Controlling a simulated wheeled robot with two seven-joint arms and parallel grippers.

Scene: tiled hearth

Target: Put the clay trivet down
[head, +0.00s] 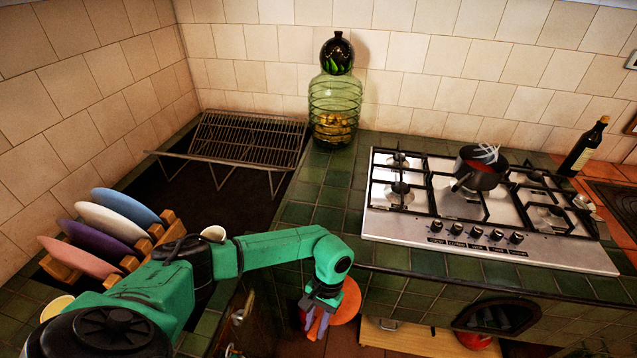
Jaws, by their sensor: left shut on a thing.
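The clay trivet (349,303) is a round orange disc, seen in the head view below the front edge of the green tiled counter. My left gripper (317,319) points down and is shut on the trivet, which shows mostly to the right of the fingers. The gripper and wrist hide part of the disc. The trivet appears in front of the counter, not resting on its top. My right gripper is not in view.
A steel gas hob (490,210) with a dark pot (481,168) stands right. A green glass jar (335,105) and wire rack (247,140) stand behind. Several plates (112,219) sit in a wooden holder at left. Green tiles (325,210) between rack and hob are clear.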

